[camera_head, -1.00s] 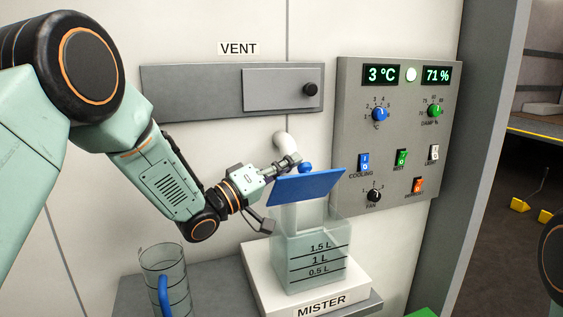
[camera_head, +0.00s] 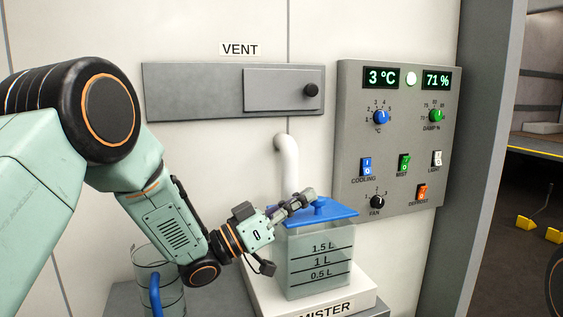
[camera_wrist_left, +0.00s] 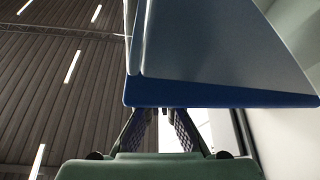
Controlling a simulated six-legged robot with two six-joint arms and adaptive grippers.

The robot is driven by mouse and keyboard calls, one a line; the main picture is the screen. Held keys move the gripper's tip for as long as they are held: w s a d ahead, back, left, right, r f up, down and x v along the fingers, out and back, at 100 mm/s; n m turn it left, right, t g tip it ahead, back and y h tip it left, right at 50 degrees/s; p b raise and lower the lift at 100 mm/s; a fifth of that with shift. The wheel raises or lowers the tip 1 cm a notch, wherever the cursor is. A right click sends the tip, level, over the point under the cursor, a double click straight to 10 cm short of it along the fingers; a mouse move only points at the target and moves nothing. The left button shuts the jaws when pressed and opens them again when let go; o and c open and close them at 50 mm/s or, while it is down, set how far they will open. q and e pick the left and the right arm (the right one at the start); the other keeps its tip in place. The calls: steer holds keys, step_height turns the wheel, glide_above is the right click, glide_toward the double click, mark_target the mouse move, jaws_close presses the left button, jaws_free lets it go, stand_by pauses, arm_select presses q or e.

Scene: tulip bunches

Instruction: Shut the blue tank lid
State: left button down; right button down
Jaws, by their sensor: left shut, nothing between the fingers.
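The clear tank (camera_head: 320,262) stands on the white block marked MISTER. Its blue lid (camera_head: 341,211) lies across the top, close to level, with a blue knob (camera_head: 320,205) on it. Whether the lid touches the rim all around, I cannot tell. My left gripper (camera_head: 307,194) is shut and empty, with its tips over the lid beside the knob; contact is unclear. In the left wrist view, the lid's blue edge (camera_wrist_left: 215,95) hides the ends of the gripper fingers (camera_wrist_left: 163,117). My right gripper is out of view.
A clear jug with a blue handle (camera_head: 155,294) stands left of the tank, partly behind my arm. A pale pipe (camera_head: 287,160) comes from the wall behind the tank. The control panel (camera_head: 395,140) is on the right, the vent plate (camera_head: 200,92) above.

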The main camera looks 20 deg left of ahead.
arm_select(q)
steer(key=shift+s+d+f, duration=0.2)
steer(key=shift+s+f, duration=0.1)
steer(key=shift+f, duration=0.45)
